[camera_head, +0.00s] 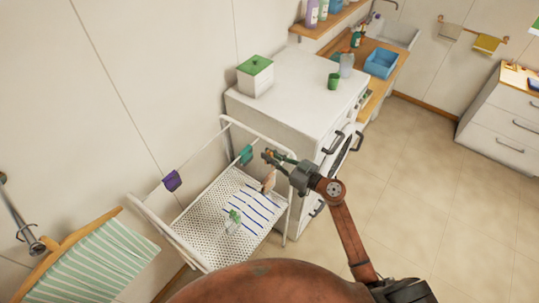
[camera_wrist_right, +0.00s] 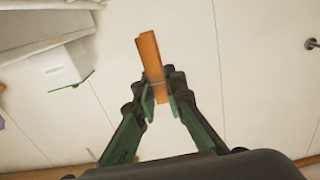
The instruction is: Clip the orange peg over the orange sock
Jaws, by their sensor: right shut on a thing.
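My right gripper (camera_head: 268,157) is above the right part of the white wire cart (camera_head: 145,207). In the right wrist view, its fingers (camera_wrist_right: 160,95) are shut on the orange peg (camera_wrist_right: 151,58), which sticks out beyond the fingertips. A small orange-brown thing (camera_head: 268,182) shows just below the gripper in the head view; I cannot tell if it is the orange sock. A purple cloth piece (camera_head: 172,180) and a teal one (camera_head: 246,155) hang at the cart's top. No orange sock shows clearly. My left gripper is out of view.
A blue-striped white cloth (camera_head: 252,209) and a small green-and-white item (camera_head: 234,216) lie on the cart's perforated shelf. The floor to the right is clear.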

